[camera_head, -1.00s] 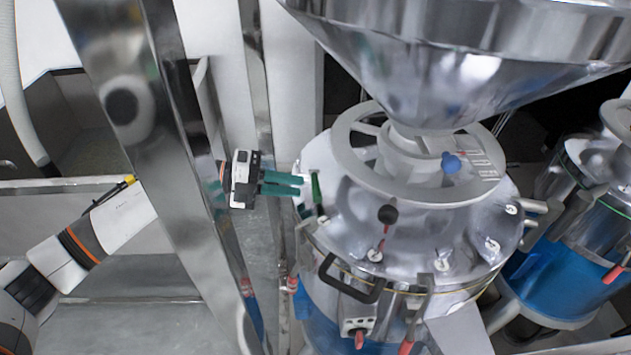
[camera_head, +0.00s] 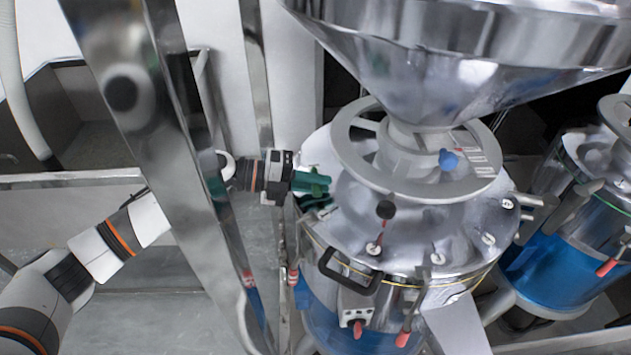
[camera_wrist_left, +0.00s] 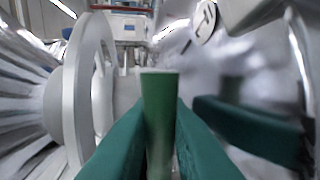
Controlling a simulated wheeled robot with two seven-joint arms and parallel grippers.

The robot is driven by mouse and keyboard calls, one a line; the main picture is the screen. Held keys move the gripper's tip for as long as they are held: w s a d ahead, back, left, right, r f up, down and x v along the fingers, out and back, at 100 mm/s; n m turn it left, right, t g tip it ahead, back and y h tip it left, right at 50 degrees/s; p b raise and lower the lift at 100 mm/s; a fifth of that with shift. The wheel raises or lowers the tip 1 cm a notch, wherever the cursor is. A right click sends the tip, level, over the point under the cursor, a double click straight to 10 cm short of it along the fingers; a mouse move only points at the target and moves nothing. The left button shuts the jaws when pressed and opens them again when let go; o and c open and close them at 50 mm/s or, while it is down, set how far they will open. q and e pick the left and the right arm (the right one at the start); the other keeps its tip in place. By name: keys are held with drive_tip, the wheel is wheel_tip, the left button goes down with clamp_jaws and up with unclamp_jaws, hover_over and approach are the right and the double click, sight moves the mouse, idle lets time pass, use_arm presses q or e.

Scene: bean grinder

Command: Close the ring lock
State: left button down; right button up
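The grinder vessel (camera_head: 410,225) stands under the steel funnel, with a grey ring wheel (camera_head: 415,195) on its lid. My left gripper (camera_head: 322,187) is at the left side of the lid, with its green fingers pointing right. In the left wrist view, an upright green handle (camera_wrist_left: 160,115) stands between the two fingers, which seem to press on both sides with no visible gap. In the head view, the fingers and handle blend together, so the handle's lower end is hard to make out. My right gripper is not in view.
A steel funnel (camera_head: 440,65) hangs over the vessel. A steel post (camera_head: 160,150) stands left, in front of my left arm. A black carry handle (camera_head: 350,285) and red-tipped levers (camera_head: 405,335) sit on the vessel's front. A second vessel (camera_head: 560,255) stands right.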

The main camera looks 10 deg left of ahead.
sight(314, 170)
use_arm(q)
drive_tip(key=shift+r, duration=0.1)
drive_tip(key=shift+r+n+p, duration=0.2)
drive_tip(key=shift+n+p, duration=0.2)
drive_tip(key=shift+p, duration=0.15)
drive_tip(key=shift+w+r+n+g+p, duration=0.1)
drive_tip(key=shift+r+n+g+p, duration=0.35)
drive_tip(key=shift+n+p, duration=0.45)
drive_tip(key=n+p, duration=0.1)
drive_tip(key=r+n+g+p, duration=0.1)
drive_tip(key=shift+w+r+n+h, duration=0.1)
drive_tip(key=shift+w+n+h, duration=0.2)
drive_tip(key=shift+n+h, duration=0.1)
drive_tip(key=n, duration=0.1)
drive_tip(key=w+n, duration=0.1)
drive_tip(key=n, duration=0.1)
drive_tip(key=shift+a+r+g+h+p, duration=0.2)
drive_tip(key=shift+r+g+h+p, duration=0.1)
drive_tip(key=shift+r, duration=0.1)
drive_tip(key=shift+w+a+r+n+g+h, duration=0.1)
drive_tip(key=shift+w+r+n+g+h, duration=0.15)
drive_tip(key=shift+n, duration=0.55)
drive_tip(key=shift+w+r+n+h, duration=0.15)
drive_tip(key=shift+w+n, duration=0.15)
drive_tip(key=shift+n, duration=0.5)
drive_tip(key=shift+f, duration=0.1)
drive_tip(key=c, duration=1.7)
unclamp_jaws()
